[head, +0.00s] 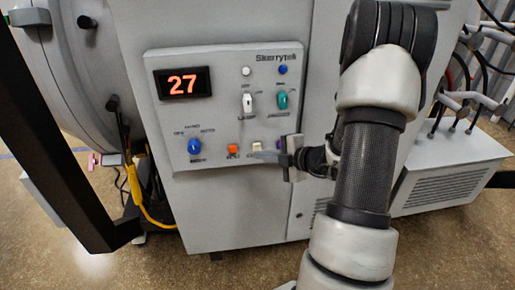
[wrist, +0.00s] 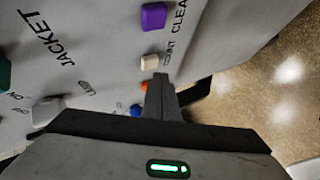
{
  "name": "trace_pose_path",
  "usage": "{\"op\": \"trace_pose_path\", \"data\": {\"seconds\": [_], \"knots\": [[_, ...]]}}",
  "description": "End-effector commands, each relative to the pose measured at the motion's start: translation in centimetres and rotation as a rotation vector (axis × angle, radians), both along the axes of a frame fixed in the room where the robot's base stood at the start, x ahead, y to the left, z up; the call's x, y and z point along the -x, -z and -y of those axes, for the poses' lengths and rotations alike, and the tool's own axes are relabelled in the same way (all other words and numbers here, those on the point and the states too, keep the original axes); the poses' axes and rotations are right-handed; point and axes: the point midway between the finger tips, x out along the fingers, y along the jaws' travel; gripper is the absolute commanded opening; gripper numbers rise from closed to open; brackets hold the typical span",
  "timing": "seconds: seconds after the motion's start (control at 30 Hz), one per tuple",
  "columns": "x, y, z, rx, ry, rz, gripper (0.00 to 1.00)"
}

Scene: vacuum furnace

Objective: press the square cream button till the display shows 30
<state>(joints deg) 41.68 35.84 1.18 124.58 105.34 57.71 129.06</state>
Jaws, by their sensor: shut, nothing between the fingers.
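The display (head: 182,83) on the grey panel reads 27 in red digits. The square cream button (head: 257,146) is in the bottom row, between an orange and a purple button. It also shows in the wrist view, the cream button (wrist: 150,62) beside the label "COUNT". My gripper (head: 257,155) reaches in from the right, its fingers shut and empty. In the wrist view the shut fingertips (wrist: 160,77) are right by the cream button's edge. I cannot tell whether they touch it. In the head view the fingers lie across the button's lower part.
The orange button (head: 232,149) is left of the cream one. The purple button (wrist: 153,16) is on its other side. A blue knob (head: 194,146) sits further left. A white switch (head: 247,103) and a teal switch (head: 282,100) are above.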

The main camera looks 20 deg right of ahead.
Motion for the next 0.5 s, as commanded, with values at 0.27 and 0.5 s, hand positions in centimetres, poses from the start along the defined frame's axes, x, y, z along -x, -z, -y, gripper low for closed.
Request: {"op": "trace_pose_path", "data": {"seconds": [0.27,0.5], "knots": [[-0.78,-0.07,0.20,0.000,0.000,0.000,0.00],[-0.79,0.00,0.21,0.000,0.000,0.000,0.00]]}}
